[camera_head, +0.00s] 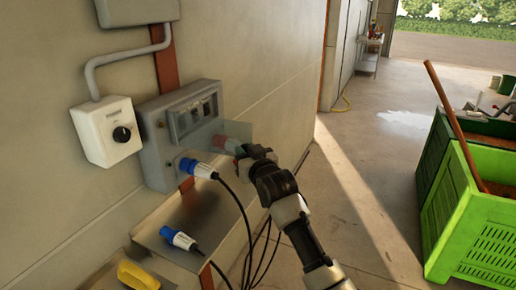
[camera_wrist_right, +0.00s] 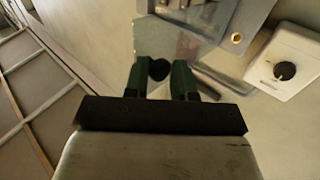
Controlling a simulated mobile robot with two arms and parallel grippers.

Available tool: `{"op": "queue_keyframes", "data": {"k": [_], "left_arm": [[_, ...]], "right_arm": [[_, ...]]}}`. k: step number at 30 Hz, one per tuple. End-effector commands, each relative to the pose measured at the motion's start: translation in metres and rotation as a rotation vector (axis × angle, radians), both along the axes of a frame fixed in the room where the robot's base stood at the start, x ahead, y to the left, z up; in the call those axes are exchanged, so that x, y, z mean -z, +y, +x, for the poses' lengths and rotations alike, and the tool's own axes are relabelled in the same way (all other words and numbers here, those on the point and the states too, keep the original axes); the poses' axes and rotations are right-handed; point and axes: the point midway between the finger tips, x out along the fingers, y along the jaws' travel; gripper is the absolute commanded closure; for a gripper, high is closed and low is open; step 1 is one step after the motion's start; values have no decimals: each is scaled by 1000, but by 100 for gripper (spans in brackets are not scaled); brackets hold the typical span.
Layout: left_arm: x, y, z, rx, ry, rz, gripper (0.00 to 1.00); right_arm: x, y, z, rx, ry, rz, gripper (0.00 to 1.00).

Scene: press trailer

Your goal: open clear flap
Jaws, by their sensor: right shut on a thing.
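The grey electrical box (camera_head: 158,143) is fixed to the wall. Its breaker window (camera_head: 193,117) is on the front. The clear flap (camera_head: 240,131) is a faint see-through panel standing out at the right side of the box. In the right wrist view it is the pale pane (camera_wrist_right: 153,38) ahead of the fingers. My right gripper (camera_head: 241,153) is at the flap's lower edge, shut on it. In the wrist view its green fingers (camera_wrist_right: 160,80) have a dark round piece between them; the exact contact is hard to see. My left gripper is not in view.
A white switch box (camera_head: 104,132) is left of the grey box. A metal shelf (camera_head: 160,240) juts out below. Green crates (camera_head: 470,225) stand at right; the floor between is clear.

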Motion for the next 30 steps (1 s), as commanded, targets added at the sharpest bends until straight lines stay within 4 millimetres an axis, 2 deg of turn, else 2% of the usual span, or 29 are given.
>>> {"op": "queue_keyframes", "data": {"k": [1,3,17,18,22,30], "left_arm": [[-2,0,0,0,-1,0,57],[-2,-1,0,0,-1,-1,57],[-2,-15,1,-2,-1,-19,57],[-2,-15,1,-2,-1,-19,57],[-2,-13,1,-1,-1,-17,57],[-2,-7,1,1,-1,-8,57]], "right_arm": [[-7,12,-5,-16,-11,9,100],[-8,14,-6,-14,-12,10,100],[-9,16,-6,-12,-15,12,100],[-9,16,-6,-12,-15,12,69],[-9,16,-6,-12,-15,12,49],[-8,16,-6,-11,-15,9,49]]}}
